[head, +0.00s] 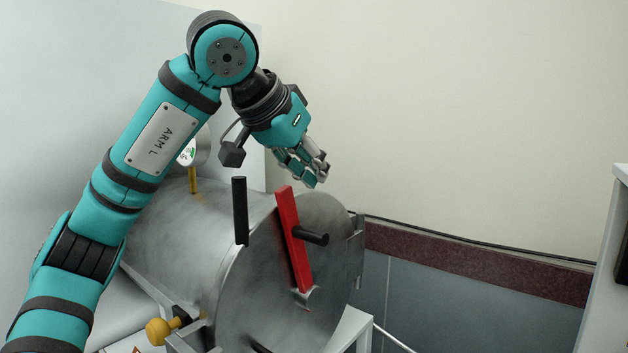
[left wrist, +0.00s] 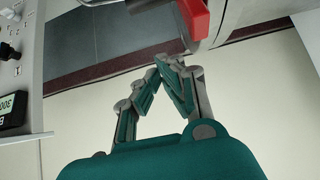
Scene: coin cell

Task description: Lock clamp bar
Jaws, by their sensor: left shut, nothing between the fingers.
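The red clamp bar (head: 293,240) stands nearly upright, tilted a little to the left, across the round grey door of a metal cylinder (head: 180,225). A black handle (head: 312,236) sticks out from its middle to the right. The bar's lower end sits at a small bracket (head: 306,296). My left gripper (head: 312,177) is shut and empty, just above and to the right of the bar's top end, apart from it. In the left wrist view the closed fingers (left wrist: 170,65) show below the red bar's end (left wrist: 194,17). My right gripper is not in view.
A black upright handle (head: 240,210) stands at the door's left. A gauge (head: 188,153) on a brass stem rises behind my left arm. A yellow knob (head: 158,331) is at lower left. A white cabinet (head: 606,260) stands at far right, with free room between.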

